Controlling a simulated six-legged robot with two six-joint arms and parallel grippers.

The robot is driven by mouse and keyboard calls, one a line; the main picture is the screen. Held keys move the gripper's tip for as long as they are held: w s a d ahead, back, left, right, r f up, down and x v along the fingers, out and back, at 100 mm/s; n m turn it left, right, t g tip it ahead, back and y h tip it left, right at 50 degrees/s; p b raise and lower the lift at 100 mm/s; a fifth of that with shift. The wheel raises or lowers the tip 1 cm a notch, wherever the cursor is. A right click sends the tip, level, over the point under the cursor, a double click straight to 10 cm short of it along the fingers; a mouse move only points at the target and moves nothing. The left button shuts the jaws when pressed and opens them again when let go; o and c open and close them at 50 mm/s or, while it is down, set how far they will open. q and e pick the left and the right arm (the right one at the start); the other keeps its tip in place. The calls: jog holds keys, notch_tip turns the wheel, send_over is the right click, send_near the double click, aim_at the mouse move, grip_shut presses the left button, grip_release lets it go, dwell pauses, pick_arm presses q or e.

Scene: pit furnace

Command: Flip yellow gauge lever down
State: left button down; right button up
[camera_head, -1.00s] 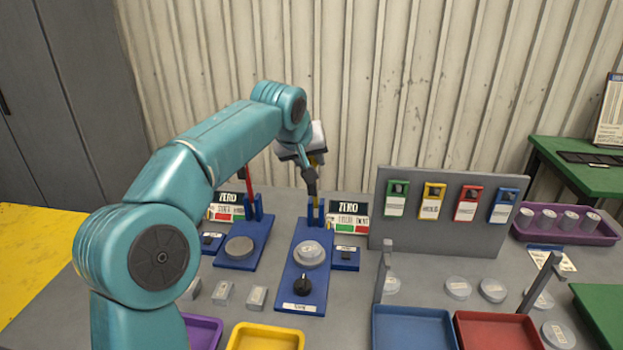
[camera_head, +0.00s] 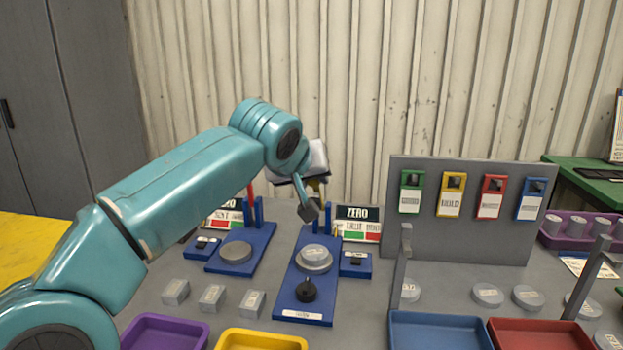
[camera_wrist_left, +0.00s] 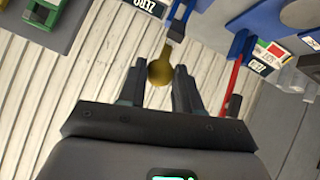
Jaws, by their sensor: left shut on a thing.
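The yellow gauge lever (camera_wrist_left: 160,68) shows its round knob between the two fingers of my left gripper (camera_wrist_left: 158,88) in the left wrist view. Its shaft runs toward a blue bracket. In the head view only a small yellow part of the lever (camera_head: 318,186) shows, still raised above its blue gauge base (camera_head: 290,283); my wrist hides the rest. My left gripper (camera_head: 309,206) is there, behind the base's round disc, shut on the lever. The gauge carries a black dial (camera_head: 306,290) and a ZERO sign (camera_head: 358,222). My right gripper is in no view.
A second blue gauge (camera_head: 237,253) with a red lever (camera_wrist_left: 234,85) stands close on the left. A grey panel (camera_head: 458,235) with coloured tags stands to the right. Small grey blocks (camera_head: 212,298) and purple, yellow, blue and red trays are in front.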

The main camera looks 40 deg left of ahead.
pick_arm(q)
jog(key=shift+f, duration=0.2)
jog(key=c, duration=0.8)
grip_release()
jog(key=shift+r, duration=0.15)
jog(key=p+v, duration=0.3)
jog(key=v, duration=1.3)
jog(key=shift+s+d, duration=0.1)
